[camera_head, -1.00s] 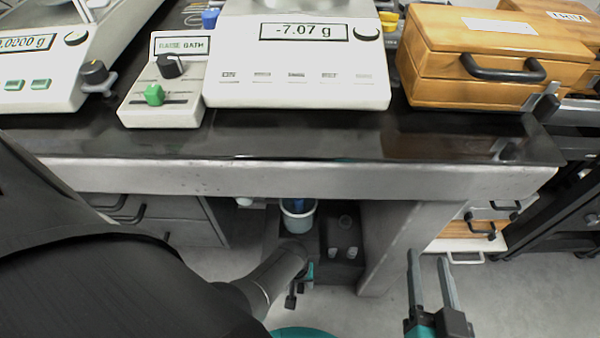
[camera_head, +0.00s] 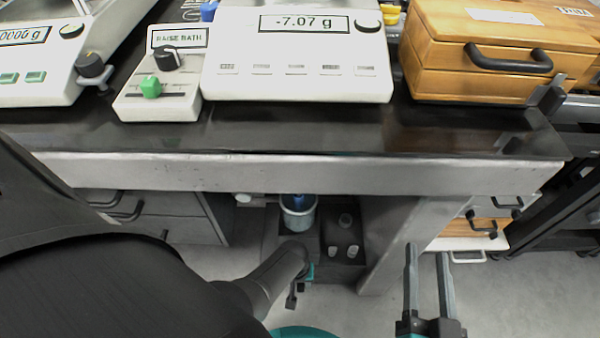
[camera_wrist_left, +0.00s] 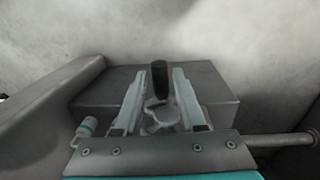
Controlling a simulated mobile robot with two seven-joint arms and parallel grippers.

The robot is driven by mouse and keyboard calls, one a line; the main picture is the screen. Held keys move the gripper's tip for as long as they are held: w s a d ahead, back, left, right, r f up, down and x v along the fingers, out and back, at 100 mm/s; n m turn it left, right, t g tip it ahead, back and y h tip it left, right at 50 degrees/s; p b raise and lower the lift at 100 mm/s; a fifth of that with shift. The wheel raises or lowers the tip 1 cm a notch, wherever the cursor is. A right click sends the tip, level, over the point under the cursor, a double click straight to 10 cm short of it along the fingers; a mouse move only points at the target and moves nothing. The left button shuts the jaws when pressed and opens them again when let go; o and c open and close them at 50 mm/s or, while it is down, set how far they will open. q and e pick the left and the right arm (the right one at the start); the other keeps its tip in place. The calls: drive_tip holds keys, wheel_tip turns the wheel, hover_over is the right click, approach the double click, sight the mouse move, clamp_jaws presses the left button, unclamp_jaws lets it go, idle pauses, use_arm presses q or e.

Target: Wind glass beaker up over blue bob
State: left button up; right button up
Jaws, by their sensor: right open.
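The glass beaker (camera_head: 299,219) is under the table, in the gap below its front edge. The blue bob (camera_head: 298,201) shows at the beaker's mouth; how deep it sits I cannot tell. In the left wrist view, a crank with an upright black handle (camera_wrist_left: 159,80) stands in front of a grey block. My left gripper (camera_wrist_left: 159,72) is open, its fingers on either side of the handle with gaps showing. In the head view my own arm mostly hides that gripper. My right gripper (camera_head: 428,248) is open and empty, right of the table leg.
The balance (camera_head: 295,85) on the table reads -7.07 g. A "RAISE BATH" box (camera_head: 160,107) with knob and green slider stands left of it, a wooden case (camera_head: 490,75) right. The table's front edge (camera_head: 300,175) overhangs the beaker. Drawers (camera_head: 470,230) stand at right.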

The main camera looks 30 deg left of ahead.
use_arm(q)
clamp_jaws()
idle(0.4)
drive_tip(key=shift+s+a+f+g+y, duration=0.1)
drive_tip(key=shift+g+y, duration=0.25)
drive_tip(key=shift+y, duration=0.2)
drive_tip(key=shift+s+g+y, duration=0.1)
drive_tip(key=shift+g+y, duration=0.25)
drive_tip(key=shift+y, duration=0.2)
drive_tip(key=shift+o, duration=1.7)
unclamp_jaws()
drive_tip(key=shift+w, duration=0.1)
